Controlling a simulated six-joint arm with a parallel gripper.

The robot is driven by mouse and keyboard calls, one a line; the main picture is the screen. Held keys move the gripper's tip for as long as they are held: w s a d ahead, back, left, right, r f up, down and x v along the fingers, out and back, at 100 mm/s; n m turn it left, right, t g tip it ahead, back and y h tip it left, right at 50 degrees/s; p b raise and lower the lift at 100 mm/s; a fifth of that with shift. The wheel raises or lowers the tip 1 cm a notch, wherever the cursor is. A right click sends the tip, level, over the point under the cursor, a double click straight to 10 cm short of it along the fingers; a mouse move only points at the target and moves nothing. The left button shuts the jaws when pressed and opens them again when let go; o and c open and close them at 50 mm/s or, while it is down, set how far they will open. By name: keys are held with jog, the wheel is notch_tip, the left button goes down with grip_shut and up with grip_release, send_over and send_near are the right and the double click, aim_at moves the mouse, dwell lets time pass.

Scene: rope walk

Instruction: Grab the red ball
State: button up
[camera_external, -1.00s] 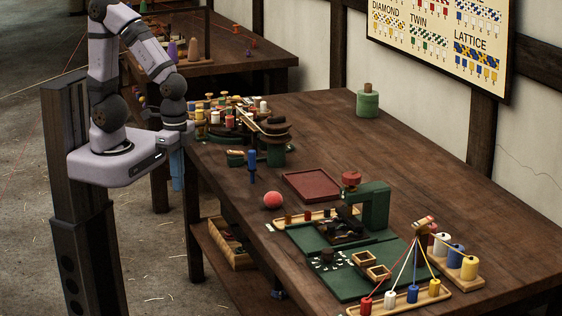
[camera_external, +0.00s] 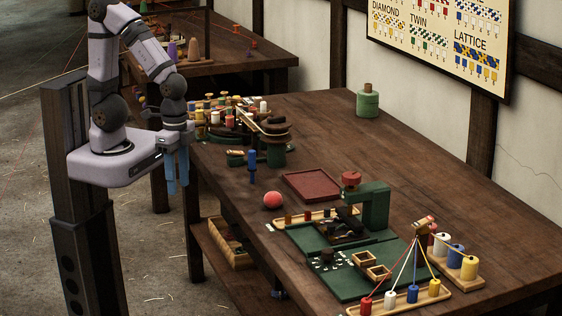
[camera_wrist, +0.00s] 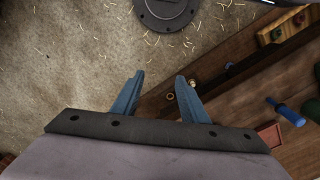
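The red ball (camera_external: 273,200) rests on the wooden table near its left front edge, beside the green board. It does not show in the wrist view. My gripper (camera_external: 177,188) hangs pointing down off the table's left edge, well to the left of the ball. In the wrist view its two blue fingers (camera_wrist: 158,90) are spread apart with nothing between them.
A blue peg (camera_external: 251,168) stands between my gripper and the ball. A dark red tray (camera_external: 312,186) lies behind the ball. A green press (camera_external: 375,207) stands to its right. Several spools crowd the table's far left. The table's back middle is clear.

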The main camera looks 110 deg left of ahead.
jog(key=o, duration=0.4)
